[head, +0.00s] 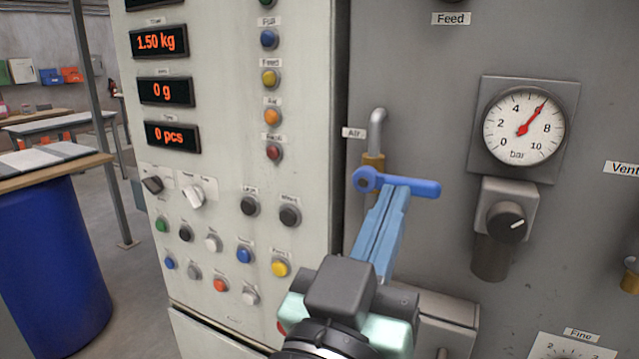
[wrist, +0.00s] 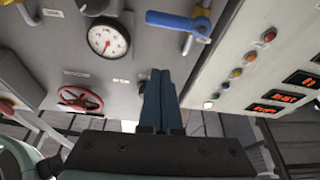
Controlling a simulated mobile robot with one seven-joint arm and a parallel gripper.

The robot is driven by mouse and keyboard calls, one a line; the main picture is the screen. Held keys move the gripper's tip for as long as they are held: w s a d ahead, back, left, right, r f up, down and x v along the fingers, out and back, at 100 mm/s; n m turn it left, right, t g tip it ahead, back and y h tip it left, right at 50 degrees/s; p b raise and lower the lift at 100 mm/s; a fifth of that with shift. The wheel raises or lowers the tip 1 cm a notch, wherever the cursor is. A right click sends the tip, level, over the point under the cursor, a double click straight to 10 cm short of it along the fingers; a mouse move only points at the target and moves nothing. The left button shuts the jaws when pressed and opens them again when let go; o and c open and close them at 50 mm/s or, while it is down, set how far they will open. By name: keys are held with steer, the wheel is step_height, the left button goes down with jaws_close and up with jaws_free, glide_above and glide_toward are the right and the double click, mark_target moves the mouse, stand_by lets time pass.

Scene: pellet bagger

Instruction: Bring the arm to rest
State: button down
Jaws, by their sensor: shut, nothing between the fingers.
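My gripper (head: 389,228) is shut and empty, with its blue fingers pointing up and away in the head view. In that view its tips lie just below the blue lever handle (head: 412,186) of the air valve; I cannot tell whether they touch it. In the wrist view my gripper (wrist: 161,72) shows its fingers together at the centre, and the blue handle (wrist: 170,20) stands apart, above the tips. My arm reaches in from the bottom of the head view.
A control panel (head: 225,100) with buttons and displays stands left of my gripper. A pressure gauge (head: 523,126) and a black regulator knob (head: 507,222) are on the right. A red handwheel (wrist: 80,98) shows in the wrist view. A blue drum (head: 55,260) stands far left.

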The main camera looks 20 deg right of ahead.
steer(key=a+r+n+t+y+p, duration=0.1)
steer(key=a+r+n+t+y, duration=0.8)
steer(key=a+r+t+y, duration=0.75)
step_height(320, 180, up, 15)
steer(key=a+g+p, duration=0.3)
steer(key=p, duration=1.2)
steer(key=shift+r, duration=0.15)
